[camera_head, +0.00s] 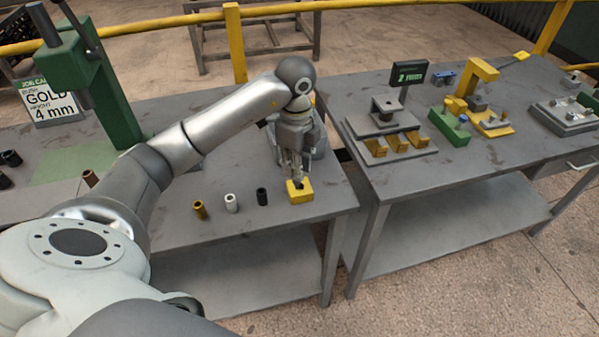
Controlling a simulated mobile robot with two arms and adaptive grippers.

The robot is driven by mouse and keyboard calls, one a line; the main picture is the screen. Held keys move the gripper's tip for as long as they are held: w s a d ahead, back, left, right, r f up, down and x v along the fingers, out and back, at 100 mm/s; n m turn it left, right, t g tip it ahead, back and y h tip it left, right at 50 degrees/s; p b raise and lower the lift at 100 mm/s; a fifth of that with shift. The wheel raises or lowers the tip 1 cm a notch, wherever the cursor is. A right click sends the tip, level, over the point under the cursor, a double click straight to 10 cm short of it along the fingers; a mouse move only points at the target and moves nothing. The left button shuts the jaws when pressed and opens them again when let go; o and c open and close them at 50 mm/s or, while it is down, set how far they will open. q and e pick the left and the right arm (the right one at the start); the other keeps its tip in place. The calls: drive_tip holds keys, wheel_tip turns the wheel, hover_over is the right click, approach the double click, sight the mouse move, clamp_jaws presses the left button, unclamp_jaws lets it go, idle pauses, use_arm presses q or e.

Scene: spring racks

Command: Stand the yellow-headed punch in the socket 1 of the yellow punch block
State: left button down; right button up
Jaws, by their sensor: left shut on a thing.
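The yellow punch block (301,196) sits near the front right corner of the left table. My left gripper (297,178) points down right above it, with its fingers shut on a thin dark piece, seemingly the punch. The fingers hide most of the piece, and I cannot make out a yellow head. The piece's lower end is at the block's top face; I cannot tell whether it is inside a socket or only over it. The socket number is too small to read. My right gripper is not in view.
Beside the block stand a black cylinder (262,197), a white one (231,203) and a brass one (200,210). A green press (105,90) and a job card (48,101) are at the left. The right table (430,190) holds several fixtures, across a narrow gap.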

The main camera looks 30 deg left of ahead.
use_arm(q)
drive_tip(key=w+f, duration=0.1)
drive_tip(key=f+p, duration=0.1)
drive_tip(key=f, duration=0.1)
drive_tip(key=w+a+f+p, duration=0.1)
drive_tip(key=f, duration=0.1)
drive_tip(key=shift+w+f, duration=0.15)
drive_tip(key=shift+w, duration=0.15)
drive_tip(key=shift+f, duration=0.55)
drive_tip(key=c, duration=1.8)
unclamp_jaws()
drive_tip(key=shift+f, duration=0.2)
drive_tip(key=o, duration=0.5)
